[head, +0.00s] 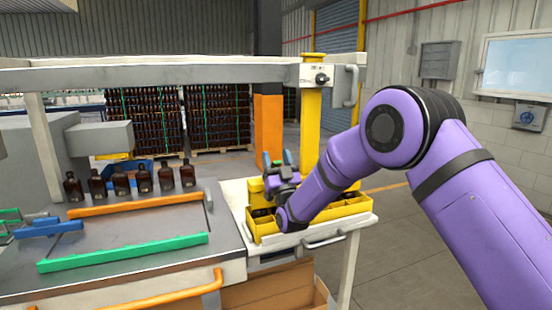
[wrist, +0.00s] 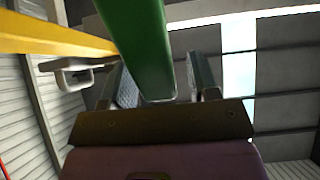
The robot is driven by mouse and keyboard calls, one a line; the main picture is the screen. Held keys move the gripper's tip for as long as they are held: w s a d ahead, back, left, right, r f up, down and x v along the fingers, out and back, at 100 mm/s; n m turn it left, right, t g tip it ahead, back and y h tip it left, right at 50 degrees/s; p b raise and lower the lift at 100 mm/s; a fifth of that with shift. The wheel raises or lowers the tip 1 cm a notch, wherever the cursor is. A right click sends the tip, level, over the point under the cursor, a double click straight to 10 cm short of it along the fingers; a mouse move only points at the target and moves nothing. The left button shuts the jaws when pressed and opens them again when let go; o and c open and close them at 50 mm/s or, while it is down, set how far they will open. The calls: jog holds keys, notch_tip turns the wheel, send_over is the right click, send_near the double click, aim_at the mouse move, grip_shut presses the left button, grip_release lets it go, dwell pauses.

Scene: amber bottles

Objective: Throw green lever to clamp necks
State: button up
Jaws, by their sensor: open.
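The green lever (wrist: 148,45) is a long green bar that runs down between the two fingers of my gripper (wrist: 162,85) in the wrist view. The fingers stand open on either side of it; I cannot tell whether either one touches it. In the head view my gripper (head: 278,165) is above the yellow tray, beside the yellow post, and only a small green tip of the lever (head: 266,160) shows there. Several amber bottles (head: 120,181) stand upright in a row on the bench at left, dark-capped and apart from my gripper.
The grey bench (head: 170,232) carries an orange rail (head: 135,204), a green rail (head: 125,252) and a blue fixture (head: 48,228). A yellow tray (head: 345,209) with compartments lies below my gripper. The yellow post (head: 310,130) rises close behind it. Open floor lies to the right.

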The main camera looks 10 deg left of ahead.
jog(key=v, duration=1)
jog(key=shift+s+f, duration=0.15)
jog(key=shift+f, duration=0.05)
jog(key=shift+d, duration=0.1)
